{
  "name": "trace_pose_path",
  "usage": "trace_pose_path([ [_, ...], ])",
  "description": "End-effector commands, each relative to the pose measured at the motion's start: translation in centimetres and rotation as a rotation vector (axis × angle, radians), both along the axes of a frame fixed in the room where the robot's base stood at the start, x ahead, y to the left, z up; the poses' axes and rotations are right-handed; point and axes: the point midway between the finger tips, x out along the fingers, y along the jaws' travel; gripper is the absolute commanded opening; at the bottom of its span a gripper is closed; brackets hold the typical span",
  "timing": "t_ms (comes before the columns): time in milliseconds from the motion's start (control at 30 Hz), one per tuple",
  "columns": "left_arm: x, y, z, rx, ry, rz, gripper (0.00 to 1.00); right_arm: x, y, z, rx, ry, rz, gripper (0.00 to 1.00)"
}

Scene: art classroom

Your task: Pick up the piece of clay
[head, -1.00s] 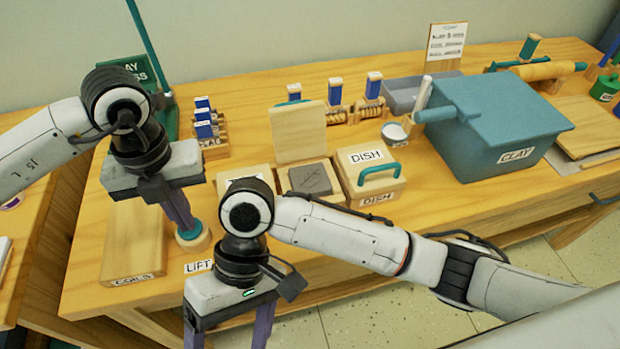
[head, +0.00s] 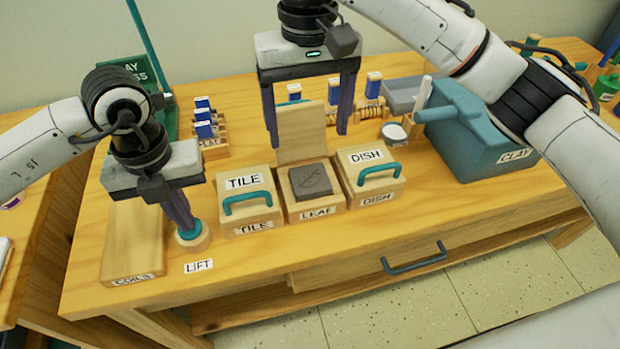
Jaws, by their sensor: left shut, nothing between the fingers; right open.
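The piece of clay (head: 316,180), a dark grey square slab with a leaf print, lies in the open wooden LEAF box (head: 317,212). The box's lid (head: 302,128) stands raised behind it. My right gripper (head: 308,140) is open and empty, fingers pointing down, in front of the raised lid in the picture and above the clay. Its exact height cannot be told. My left gripper (head: 188,230) is shut, with its tips at the teal top of the round LIFT button (head: 194,243). Whether it presses the button is hard to tell.
Closed boxes with teal handles flank the LEAF box: TILE (head: 250,208) on the left, DISH (head: 374,182) on the right. A teal CLAY bin (head: 462,140) stands further right, partly behind my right arm. A wooden COILS box (head: 132,245) is at left. The table front is clear.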

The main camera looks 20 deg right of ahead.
Motion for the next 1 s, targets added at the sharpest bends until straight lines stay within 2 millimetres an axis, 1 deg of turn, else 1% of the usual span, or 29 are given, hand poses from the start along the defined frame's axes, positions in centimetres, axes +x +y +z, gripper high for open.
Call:
trace_pose_path([
  [33,-0.2,0.0,-0.3,0.001,0.006,-0.001,0.00,0.0,-0.1,-0.8,0.001,0.004,0.000,0.77],
  [200,-0.2,0.0,-0.2,0.002,0.006,-0.001,0.00,0.0,-0.1,-3.9,-0.001,0.003,0.000,0.77],
  [300,-0.2,0.0,-0.2,0.002,0.006,-0.001,0.00,0.0,-0.1,-5.3,0.000,0.002,0.000,0.77],
  [533,-0.2,0.0,-0.2,0.002,0.006,-0.001,0.00,0.0,-0.1,-7.0,0.000,0.001,0.000,0.77],
  [700,-0.2,0.0,-0.2,0.002,0.006,-0.001,0.00,0.0,-0.4,-9.6,-0.002,0.003,0.000,0.77],
  [800,-0.2,0.0,-0.2,0.002,0.006,-0.001,0.00,0.0,-0.3,-10.9,0.000,0.003,0.000,0.77],
  [900,-0.2,0.0,-0.2,0.002,0.006,-0.001,0.00,0.0,-0.3,-11.5,0.001,0.001,0.000,0.77],
  [1000,-0.2,0.0,-0.2,0.002,0.006,-0.001,0.00,0.1,-0.3,-11.6,0.001,0.000,0.000,0.77],
])
